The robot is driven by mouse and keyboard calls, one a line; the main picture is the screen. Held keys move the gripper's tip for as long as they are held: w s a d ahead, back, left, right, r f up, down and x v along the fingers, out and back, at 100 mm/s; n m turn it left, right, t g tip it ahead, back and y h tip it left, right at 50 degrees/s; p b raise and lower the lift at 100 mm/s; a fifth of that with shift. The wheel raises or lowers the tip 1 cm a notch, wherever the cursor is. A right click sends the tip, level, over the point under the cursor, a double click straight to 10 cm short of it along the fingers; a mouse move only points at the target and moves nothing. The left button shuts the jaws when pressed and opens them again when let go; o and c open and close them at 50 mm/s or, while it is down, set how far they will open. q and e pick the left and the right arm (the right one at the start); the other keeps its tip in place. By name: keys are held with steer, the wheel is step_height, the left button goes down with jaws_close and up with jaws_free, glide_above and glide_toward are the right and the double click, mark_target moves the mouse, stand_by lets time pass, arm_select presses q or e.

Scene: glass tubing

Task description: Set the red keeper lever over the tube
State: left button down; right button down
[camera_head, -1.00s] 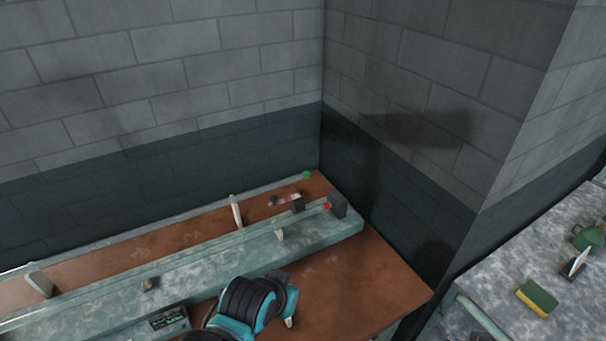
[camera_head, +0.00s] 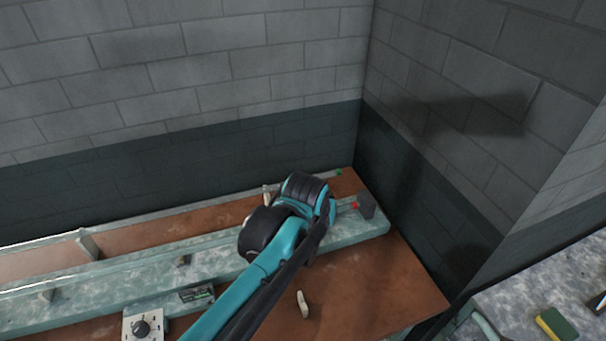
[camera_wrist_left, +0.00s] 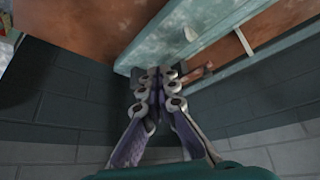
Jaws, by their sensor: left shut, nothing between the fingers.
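A small red part (camera_head: 355,205), which looks like the keeper lever's end, shows against a dark block (camera_head: 367,206) at the right end of the pale green rail (camera_head: 368,228). The rest of the lever and the tube near it are hidden behind my left arm or too small to make out. My left wrist is over the rail, just left of the red part, and covers the fingers in the head view. In the left wrist view my left gripper (camera_wrist_left: 155,74) is shut and empty, its tips close together in front of the rail. Contact cannot be told. My right gripper is not in view.
Brick walls meet in a corner behind the bench. A small green part (camera_head: 338,172) is at the back edge. A pale peg (camera_head: 303,304) stands on the brown bench top (camera_head: 370,290), which is otherwise clear at the right. A control box (camera_head: 143,325) is at the front.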

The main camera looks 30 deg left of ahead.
arm_select(q)
steer(key=w+a+n+g+y+p, duration=0.1)
steer(key=w+a+n+g+p, duration=0.1)
steer(key=w+a+n+p, duration=0.3)
steer(key=w+a+p, duration=0.4)
steer(key=w+a, duration=0.7)
steer(key=w, duration=0.2)
steer(key=shift+w+r+g, duration=0.25)
steer(key=shift+w+g, duration=0.05)
steer(key=shift+g, duration=0.1)
steer(key=shift+a+f, duration=0.1)
steer(key=shift+a, duration=0.05)
step_height(320, 180, down, 10)
steer(key=shift+s+d, duration=0.2)
